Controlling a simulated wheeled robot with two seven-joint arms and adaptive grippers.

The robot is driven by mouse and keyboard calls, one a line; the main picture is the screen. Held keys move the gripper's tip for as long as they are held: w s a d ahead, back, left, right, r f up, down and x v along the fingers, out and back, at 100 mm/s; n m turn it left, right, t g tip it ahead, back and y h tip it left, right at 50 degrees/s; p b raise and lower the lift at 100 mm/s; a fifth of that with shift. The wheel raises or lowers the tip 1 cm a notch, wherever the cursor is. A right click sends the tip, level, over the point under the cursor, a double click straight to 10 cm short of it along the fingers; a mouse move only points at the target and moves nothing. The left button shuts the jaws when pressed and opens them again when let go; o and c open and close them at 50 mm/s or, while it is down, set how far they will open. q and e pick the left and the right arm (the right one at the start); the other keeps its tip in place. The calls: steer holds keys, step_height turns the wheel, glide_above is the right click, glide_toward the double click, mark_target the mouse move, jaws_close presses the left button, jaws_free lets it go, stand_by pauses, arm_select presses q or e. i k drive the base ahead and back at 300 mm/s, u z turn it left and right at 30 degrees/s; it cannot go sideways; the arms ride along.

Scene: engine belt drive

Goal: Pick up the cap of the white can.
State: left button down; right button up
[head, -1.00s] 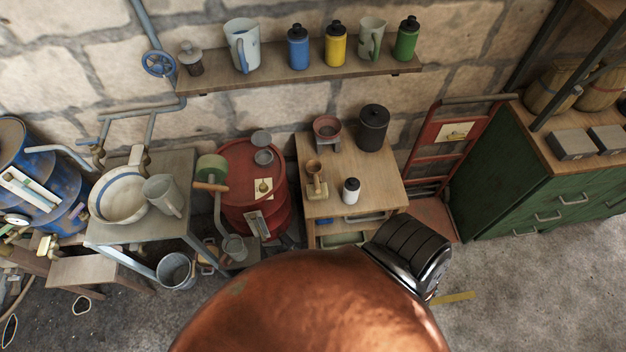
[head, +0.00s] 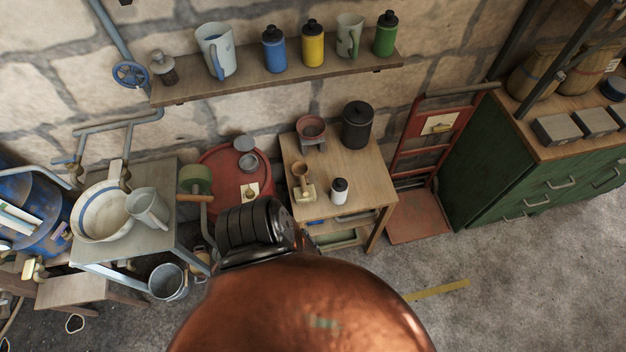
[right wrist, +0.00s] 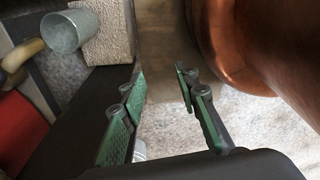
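The white can (head: 339,197) stands upright on the small wooden table, near its front edge. Its black cap (head: 340,184) sits on top of it. Neither gripper shows in the head view, so no gripper is seen touching the can or cap. In the right wrist view my right gripper (right wrist: 159,80) has its green-padded fingers apart, with nothing held between them. A small pale round thing (right wrist: 139,149) shows partly behind the left finger there; I cannot tell what it is. My left gripper is out of view.
The wooden table (head: 365,180) also holds a black lidded canister (head: 357,125), a reddish bowl (head: 311,128) on a stand and a small brass-coloured piece (head: 302,179). A red drum (head: 228,170) stands left of it, a red hand truck (head: 425,150) right. Blue, yellow and green bottles stand on the wall shelf (head: 280,82).

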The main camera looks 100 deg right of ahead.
mark_target(339, 185)
steer(key=u, duration=0.05)
steer(key=k, duration=2.3)
steer(key=z, duration=0.15)
